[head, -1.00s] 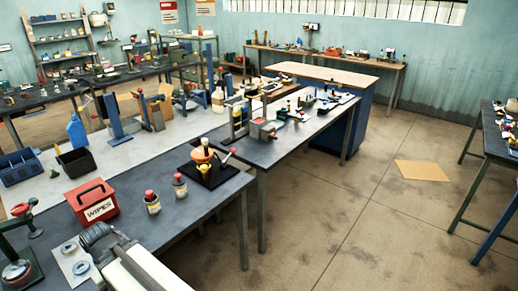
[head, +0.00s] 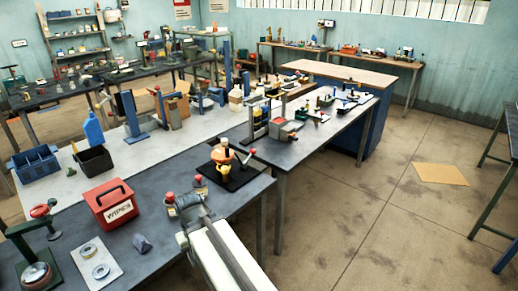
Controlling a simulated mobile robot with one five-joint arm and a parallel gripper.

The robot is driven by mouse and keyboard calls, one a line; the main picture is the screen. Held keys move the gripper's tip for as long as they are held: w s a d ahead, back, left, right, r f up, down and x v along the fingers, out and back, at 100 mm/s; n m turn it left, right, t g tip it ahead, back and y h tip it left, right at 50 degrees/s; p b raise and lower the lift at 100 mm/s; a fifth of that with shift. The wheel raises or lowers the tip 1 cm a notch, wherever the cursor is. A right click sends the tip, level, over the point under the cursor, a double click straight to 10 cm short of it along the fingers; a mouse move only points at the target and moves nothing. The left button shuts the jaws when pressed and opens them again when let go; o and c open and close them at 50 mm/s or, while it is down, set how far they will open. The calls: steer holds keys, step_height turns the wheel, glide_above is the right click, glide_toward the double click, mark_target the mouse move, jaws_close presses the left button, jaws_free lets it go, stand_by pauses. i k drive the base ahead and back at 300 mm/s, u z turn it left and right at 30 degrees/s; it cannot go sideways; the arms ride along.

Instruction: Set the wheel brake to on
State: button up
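I cannot tell for certain which part is the wheel brake. One lever with a red knob (head: 252,152) stands on the right of an orange round vessel (head: 221,156) on a black base (head: 240,180), with a yellow cup in front. At the lower left, a green stand has a red knobbed handle (head: 42,210) above a round metal dish (head: 36,274). My gripper (head: 184,207) is over the front bench, right of the red WIPES box (head: 113,206) and close to a red-capped bottle (head: 170,198) that it partly hides. The fingers are too small to read.
A second red-capped bottle (head: 200,185) stands behind my gripper. A plate with two metal rings (head: 96,265) and a dark grey block (head: 142,243) lie left of my arm.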

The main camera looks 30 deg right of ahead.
mark_target(253, 151)
steer(key=i, duration=0.9)
steer(key=u, duration=0.05)
